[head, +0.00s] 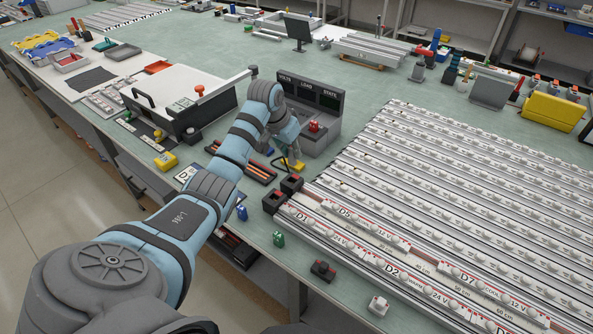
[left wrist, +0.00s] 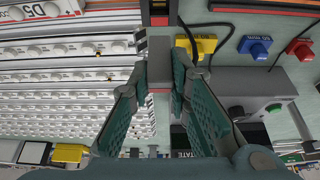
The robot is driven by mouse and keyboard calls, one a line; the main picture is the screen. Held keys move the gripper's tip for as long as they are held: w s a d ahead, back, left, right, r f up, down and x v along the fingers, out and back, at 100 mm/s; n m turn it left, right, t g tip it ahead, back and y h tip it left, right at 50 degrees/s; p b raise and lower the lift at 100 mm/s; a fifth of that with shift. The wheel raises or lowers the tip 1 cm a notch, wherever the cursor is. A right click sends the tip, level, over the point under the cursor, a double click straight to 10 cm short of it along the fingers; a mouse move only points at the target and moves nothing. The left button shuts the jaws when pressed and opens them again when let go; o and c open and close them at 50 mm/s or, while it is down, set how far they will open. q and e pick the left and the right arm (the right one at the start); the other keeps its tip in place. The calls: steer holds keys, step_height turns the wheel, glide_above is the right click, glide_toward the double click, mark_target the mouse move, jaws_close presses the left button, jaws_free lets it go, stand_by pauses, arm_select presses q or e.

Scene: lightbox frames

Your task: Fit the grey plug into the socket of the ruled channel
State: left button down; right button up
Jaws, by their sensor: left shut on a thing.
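My left gripper (head: 288,140) reaches over the bench beside the grey meter console. In the left wrist view its teal fingers (left wrist: 160,85) are shut on a small grey block, the grey plug (left wrist: 160,68), held between the tips. In the head view the plug is hidden by the gripper. Several long white channels (head: 440,190) with round lamps lie at the right. Dark socket blocks with red tops (head: 291,184) sit at the near left channel ends. A dark block with a red stripe (left wrist: 160,14) lies beyond the plug.
A yellow plug (head: 293,164) lies close to the gripper. Blue (left wrist: 255,46) and red (left wrist: 300,48) plugs rest nearby. The console (head: 313,110) stands just behind. Green (head: 279,238), black (head: 322,270) and white (head: 378,305) pieces lie along the front edge.

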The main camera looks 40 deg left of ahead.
mark_target(296, 176)
arm_select(q)
steer(key=s+f, duration=0.2)
steer(key=shift+f, duration=1.15)
steer(key=x, duration=0.4)
steer(key=shift+w+d+f+b, duration=0.1)
steer(key=shift+w+f+b, duration=0.05)
steer(key=shift+w+b, duration=0.2)
steer(key=shift+s, duration=0.1)
steer(key=shift+s+r, duration=0.15)
steer(key=shift+r, duration=0.05)
steer(key=c, duration=1.8)
jaws_free()
steer(key=shift+s, duration=0.15)
steer(key=o, duration=0.3)
arm_select(e)
steer(key=shift+s+f, duration=0.25)
steer(key=shift+s, duration=0.2)
steer(key=shift+s+f, duration=0.2)
steer(key=shift+s, duration=0.25)
steer(key=shift+w, duration=0.15)
